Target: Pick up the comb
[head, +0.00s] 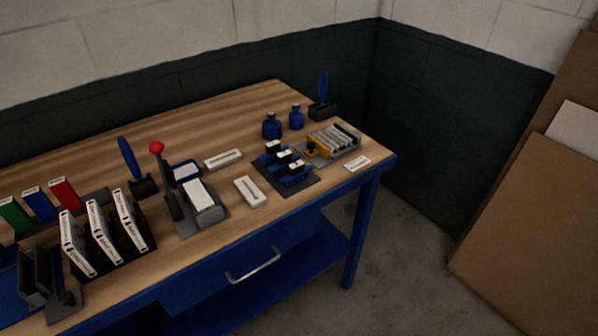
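No object can be told for certain as the comb at this size. A yellow piece with a dark knob (313,149) lies at the left end of a grey tray (330,157) holding several pale, ribbed strips. A blue upright paddle-shaped tool (129,158) stands in a dark holder on the left half of the bench. A similar slim blue tool (323,86) stands in a dark block at the far right corner. My gripper is not in view.
The wooden bench (215,112) also carries white boxes in a dark rack (130,246), a red-knobbed lever device (157,148), a blue-clipped fixture (284,164), flat white boxes (250,191) and two blue bottles (272,126). The bench's back strip is mostly clear. Brown boards (540,200) lean at right.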

